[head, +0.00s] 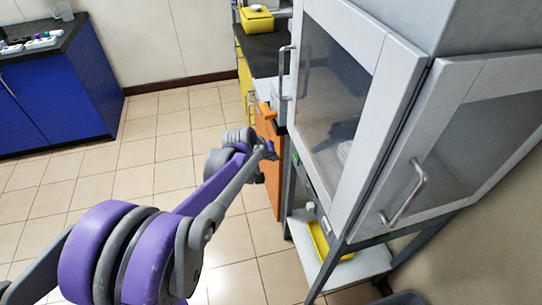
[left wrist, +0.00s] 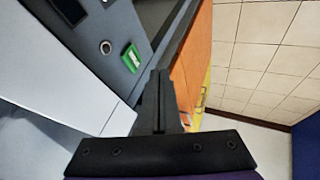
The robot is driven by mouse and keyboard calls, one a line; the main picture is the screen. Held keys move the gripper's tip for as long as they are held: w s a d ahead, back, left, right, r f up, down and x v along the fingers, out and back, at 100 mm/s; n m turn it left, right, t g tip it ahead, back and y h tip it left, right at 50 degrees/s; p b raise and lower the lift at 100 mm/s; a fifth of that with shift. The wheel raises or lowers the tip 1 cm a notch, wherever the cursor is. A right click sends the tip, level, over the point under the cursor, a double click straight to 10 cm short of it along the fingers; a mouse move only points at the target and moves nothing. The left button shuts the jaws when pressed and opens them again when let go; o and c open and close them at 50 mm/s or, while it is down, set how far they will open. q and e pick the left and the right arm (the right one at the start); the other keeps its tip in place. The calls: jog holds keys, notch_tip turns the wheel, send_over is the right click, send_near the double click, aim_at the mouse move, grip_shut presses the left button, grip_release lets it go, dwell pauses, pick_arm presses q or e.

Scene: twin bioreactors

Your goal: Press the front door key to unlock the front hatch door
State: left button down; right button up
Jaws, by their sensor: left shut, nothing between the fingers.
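A green key (left wrist: 131,57) sits on a dark grey panel (left wrist: 90,42) in the left wrist view; I cannot read a label on it. My left gripper (left wrist: 160,100) is shut and empty, its fingertips just beside the panel's edge and apart from the key. One glazed hatch door (head: 340,85) and another door (head: 460,150), both with metal handles, look closed. Which one is the front door is not clear. My right gripper is not in view.
A round button (left wrist: 105,47) and a dark screen (left wrist: 69,9) are on the same panel. An orange cabinet side (head: 268,165) stands behind the gripper. A yellow bin (head: 318,240) is on the lower shelf. The tiled floor (head: 140,150) at left is clear up to the blue cabinet (head: 70,95).

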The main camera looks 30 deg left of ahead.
aim_at(296, 157)
pick_arm(q)
jog(key=w+d+f, duration=0.2)
jog(key=w+f, duration=0.1)
jog(key=w, duration=0.3)
jog(key=shift+d+f, duration=0.35)
jog(key=shift+w+d, duration=0.5)
jog(key=shift+w+r, duration=0.1)
